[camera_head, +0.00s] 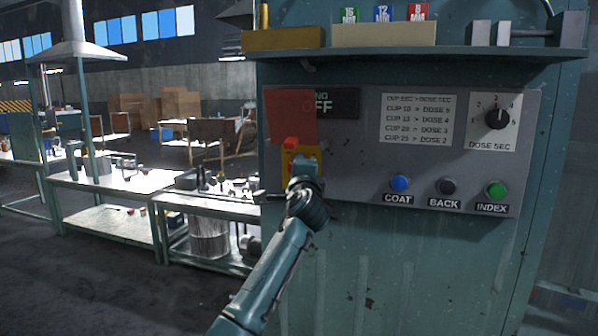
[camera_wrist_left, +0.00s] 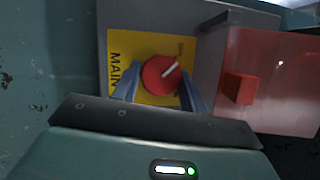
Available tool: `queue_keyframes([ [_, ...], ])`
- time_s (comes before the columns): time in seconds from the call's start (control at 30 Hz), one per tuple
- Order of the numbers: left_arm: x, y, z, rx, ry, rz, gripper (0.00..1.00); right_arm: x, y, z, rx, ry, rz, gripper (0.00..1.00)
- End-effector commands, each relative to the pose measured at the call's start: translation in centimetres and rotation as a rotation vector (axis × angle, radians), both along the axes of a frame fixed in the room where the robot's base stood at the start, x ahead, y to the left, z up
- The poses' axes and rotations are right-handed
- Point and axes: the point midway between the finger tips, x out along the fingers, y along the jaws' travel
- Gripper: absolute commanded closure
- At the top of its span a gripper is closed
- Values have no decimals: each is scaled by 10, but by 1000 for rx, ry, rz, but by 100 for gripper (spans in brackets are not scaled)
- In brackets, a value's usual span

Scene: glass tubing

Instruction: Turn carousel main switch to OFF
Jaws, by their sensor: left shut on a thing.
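The main switch is a red round knob (camera_wrist_left: 162,74) with a white pointer line on a yellow plate (camera_wrist_left: 145,40) marked MAIN. In the left wrist view the line points to the upper right, near small lettering too blurred to read. My left gripper (camera_wrist_left: 160,88) has a finger on each side of the knob and is shut on it. In the head view my left gripper (camera_head: 301,170) is at the yellow plate (camera_head: 289,160) and hides most of the knob. A red cover (camera_head: 290,112) stands raised above the switch; it also shows in the left wrist view (camera_wrist_left: 285,80). My right gripper is not in view.
The grey panel (camera_head: 350,185) also has blue (camera_head: 400,183), black (camera_head: 446,186) and green (camera_head: 496,189) buttons and a dose dial (camera_head: 497,118). A shelf (camera_head: 420,52) juts out above. Workbenches (camera_head: 110,182) stand at the left.

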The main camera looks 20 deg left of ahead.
Motion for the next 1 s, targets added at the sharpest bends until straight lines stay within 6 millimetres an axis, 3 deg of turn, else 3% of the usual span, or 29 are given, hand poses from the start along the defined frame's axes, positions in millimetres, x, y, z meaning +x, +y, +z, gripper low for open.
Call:
queue_keyframes([
  [0.07,0,-1,-1,-6,1,-1,80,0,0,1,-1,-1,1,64],
  [0.1,0,-1,-1,-6,1,-1,56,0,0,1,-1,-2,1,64],
  [0.37,0,0,0,-3,0,-1,35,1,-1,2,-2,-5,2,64],
  [0.73,-6,-3,-2,-1,0,0,35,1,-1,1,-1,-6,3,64],
  [1.0,-47,-18,-8,-3,-2,-4,35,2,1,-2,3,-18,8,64],
])
